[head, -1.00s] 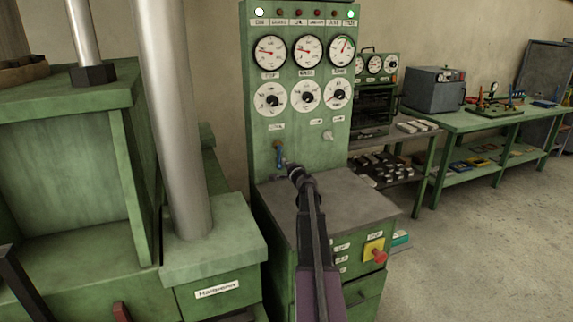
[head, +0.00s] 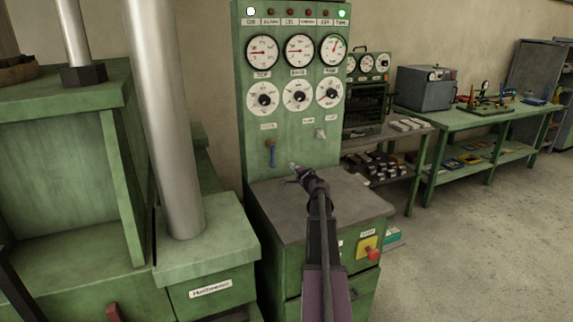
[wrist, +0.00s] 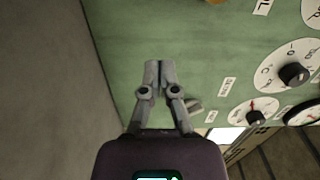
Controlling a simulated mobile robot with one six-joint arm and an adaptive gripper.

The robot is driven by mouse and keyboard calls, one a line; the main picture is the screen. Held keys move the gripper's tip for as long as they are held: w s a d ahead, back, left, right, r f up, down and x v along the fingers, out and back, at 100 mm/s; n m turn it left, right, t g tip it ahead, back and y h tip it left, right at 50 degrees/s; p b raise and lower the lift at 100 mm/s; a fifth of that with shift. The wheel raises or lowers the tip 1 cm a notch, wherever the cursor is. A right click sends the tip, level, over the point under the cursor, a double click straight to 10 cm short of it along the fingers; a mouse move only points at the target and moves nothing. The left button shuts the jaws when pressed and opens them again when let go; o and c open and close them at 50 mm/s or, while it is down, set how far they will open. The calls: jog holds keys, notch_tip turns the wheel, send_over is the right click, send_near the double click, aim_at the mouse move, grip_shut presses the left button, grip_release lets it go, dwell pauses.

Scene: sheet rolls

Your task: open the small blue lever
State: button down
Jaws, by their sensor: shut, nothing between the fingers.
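The small blue lever (head: 271,155) hangs downward from a brass-coloured pivot on the lower left of the green panel in the head view. My gripper (head: 295,167) is shut and empty. It sits to the right of the lever and slightly lower, apart from it, above the grey desk top. In the wrist view the shut fingers (wrist: 159,74) point at the green panel face. The blue handle is not seen there; only a small orange-brown bit shows at the top edge.
The green control panel (head: 291,137) carries gauges, dials and a grey toggle (head: 320,133) right of the lever. The grey desk top (head: 345,205) lies below my gripper. A red button (head: 372,254) sits on its front. A thick metal column (head: 170,130) stands at left.

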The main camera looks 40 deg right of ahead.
jog(key=v, duration=0.4)
jog(key=shift+s+a, duration=0.1)
jog(key=shift+s, duration=0.15)
jog(key=shift+s, duration=0.1)
dwell(0.5)
